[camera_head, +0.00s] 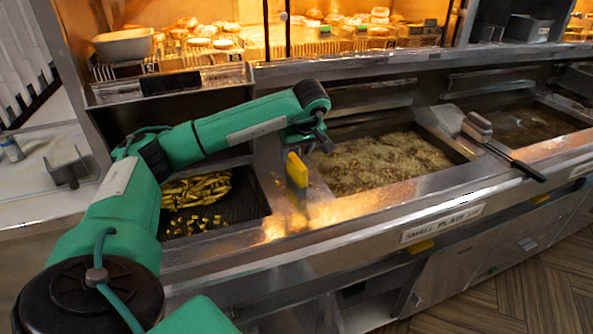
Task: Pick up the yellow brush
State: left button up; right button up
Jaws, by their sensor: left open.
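A yellow, upright block-like thing (297,172), which looks like the yellow brush, stands on the steel strip between two fryer wells. Its lower end blends into the shiny steel, so I cannot make out its full shape. My left gripper (324,145) is at the end of the green arm, just right of and slightly above the yellow brush. It is open, with nothing seen in it, and appears apart from the brush. My right gripper is not in view.
A well of bubbling oil (385,162) lies to the right. A dark tray with fries (200,190) lies to the left. A reddish-headed brush or scoop with a black handle (515,163) rests across the right divider. A lit food shelf (290,45) stands behind.

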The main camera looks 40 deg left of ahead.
aim_at(297, 161)
pick_arm(q)
jog(key=shift+p+x, duration=0.4)
jog(key=shift+x, duration=1.1)
jog(key=x, duration=0.3)
jog(key=shift+w+d+f+p, duration=0.1)
jog(key=shift+w+f+p, duration=0.2)
jog(key=shift+f+p, duration=0.1)
jog(key=shift+f, duration=0.3)
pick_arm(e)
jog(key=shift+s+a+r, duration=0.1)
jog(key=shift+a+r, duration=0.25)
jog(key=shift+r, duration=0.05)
pick_arm(q)
jog(key=shift+f, duration=0.1)
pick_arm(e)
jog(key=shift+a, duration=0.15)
